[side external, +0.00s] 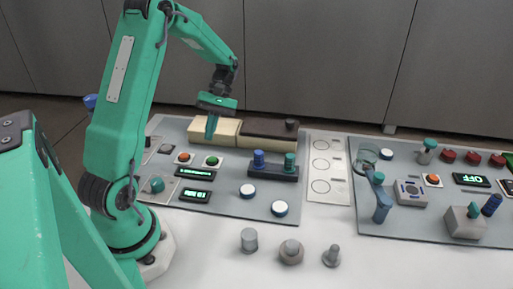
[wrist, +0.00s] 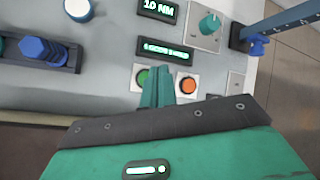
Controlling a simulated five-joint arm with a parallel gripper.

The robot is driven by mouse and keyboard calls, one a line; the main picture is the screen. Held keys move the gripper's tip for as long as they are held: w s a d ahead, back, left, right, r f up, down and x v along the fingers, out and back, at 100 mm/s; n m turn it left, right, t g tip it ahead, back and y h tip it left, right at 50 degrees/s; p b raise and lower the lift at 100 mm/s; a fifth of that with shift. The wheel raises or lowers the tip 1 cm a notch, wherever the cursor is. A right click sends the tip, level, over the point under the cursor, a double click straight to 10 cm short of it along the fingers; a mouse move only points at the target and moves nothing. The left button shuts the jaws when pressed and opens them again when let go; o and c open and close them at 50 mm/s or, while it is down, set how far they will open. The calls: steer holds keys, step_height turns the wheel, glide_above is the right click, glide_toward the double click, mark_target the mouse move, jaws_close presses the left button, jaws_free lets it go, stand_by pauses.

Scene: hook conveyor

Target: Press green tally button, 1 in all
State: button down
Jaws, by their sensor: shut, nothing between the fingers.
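The green button (side external: 212,160) sits on a white plate on the left panel, just right of an orange button (side external: 184,157). In the wrist view the green button (wrist: 143,79) is partly hidden behind my fingers, and the orange button (wrist: 187,86) shows to their right. My gripper (side external: 210,136) is shut and empty, pointing down above the panel near the green button. In the wrist view my gripper's fingertips (wrist: 158,70) lie between the two buttons, closer to the green one. I cannot tell any contact with the button.
Two lit displays (side external: 195,173) and a teal knob (side external: 155,185) are near the buttons. A wooden box (side external: 214,131) stands behind. A dark block with blue and teal knobs (side external: 273,171) is to the right. Several grey metal pieces (side external: 291,252) stand in front.

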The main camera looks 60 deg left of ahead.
mark_target(213, 157)
steer(key=shift+f, duration=3)
steer(key=shift+f, duration=0.15)
steer(key=shift+f, duration=0.25)
steer(key=shift+a+f, duration=0.1)
steer(key=shift+f, duration=0.35)
stand_by(0.9)
steer(key=shift+r, duration=0.85)
steer(key=shift+r, duration=0.15)
steer(key=shift+r, duration=2.35)
